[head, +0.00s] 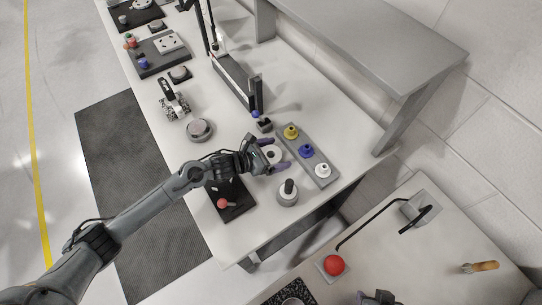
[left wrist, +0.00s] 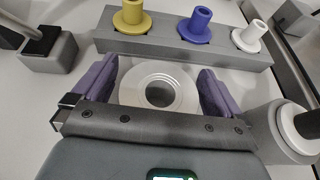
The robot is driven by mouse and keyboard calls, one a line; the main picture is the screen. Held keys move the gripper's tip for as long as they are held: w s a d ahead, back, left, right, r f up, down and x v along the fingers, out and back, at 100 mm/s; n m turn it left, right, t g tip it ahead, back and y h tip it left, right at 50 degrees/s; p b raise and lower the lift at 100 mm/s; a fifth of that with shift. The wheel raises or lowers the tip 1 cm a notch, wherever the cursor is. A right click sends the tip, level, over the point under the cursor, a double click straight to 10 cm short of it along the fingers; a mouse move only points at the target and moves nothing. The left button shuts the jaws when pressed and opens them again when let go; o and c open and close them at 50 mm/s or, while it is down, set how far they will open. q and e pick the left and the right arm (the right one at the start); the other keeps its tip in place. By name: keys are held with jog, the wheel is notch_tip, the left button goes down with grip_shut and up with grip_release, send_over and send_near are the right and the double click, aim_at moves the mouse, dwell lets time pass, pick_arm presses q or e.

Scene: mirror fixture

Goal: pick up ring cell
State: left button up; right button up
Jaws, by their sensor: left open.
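A white ring cell (left wrist: 159,88) with a round centre hole lies flat on the table between the fingers of my left gripper (left wrist: 158,90). In the head view the ring cell (head: 273,154) shows between the fingertips of my left gripper (head: 273,158). The fingers are purple and open, one on each side of the ring, with a small gap visible on both sides. Part of the ring's near side is hidden by the gripper body.
A grey block (head: 317,171) with yellow, blue and white knobbed pieces stands just beyond the ring. A round base with a dark knob (head: 288,191) is close on the right. A black plate with a red ball (head: 235,203) lies nearer, and a grey disc (head: 199,130) sits left.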

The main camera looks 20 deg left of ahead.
pick_arm(q)
jog(key=c, duration=1.1)
jog(key=shift+r, duration=0.2)
